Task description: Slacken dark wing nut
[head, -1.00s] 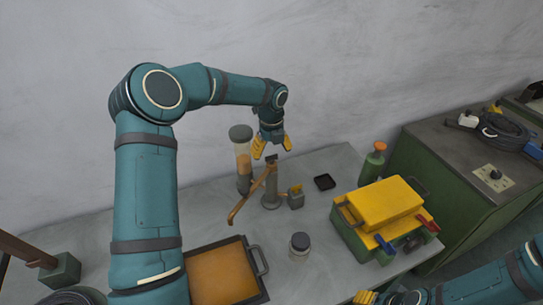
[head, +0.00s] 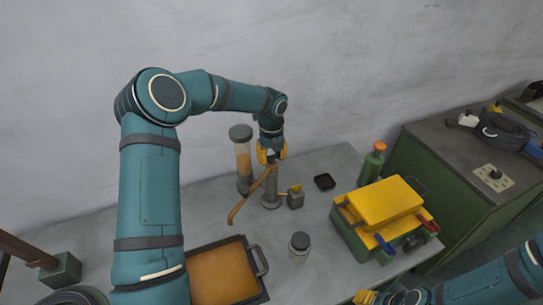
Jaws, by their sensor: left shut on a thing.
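My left gripper (head: 271,155) points down at the top of a grey post (head: 271,188) on the table. Its yellow fingers are closed around the dark wing nut at the post's top, which they hide. A copper-coloured bent arm (head: 250,196) slants down to the left from the post near the nut. My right gripper (head: 366,297) shows only in part at the bottom edge, and its fingers are too small and cut off to judge.
A clear cylinder with orange contents (head: 242,165) stands just left of the post. A small grey block (head: 295,198) and a black dish (head: 324,182) are to its right. A jar (head: 299,247), an orange-filled tray (head: 222,275) and a yellow-lidded toolbox (head: 384,203) stand nearer.

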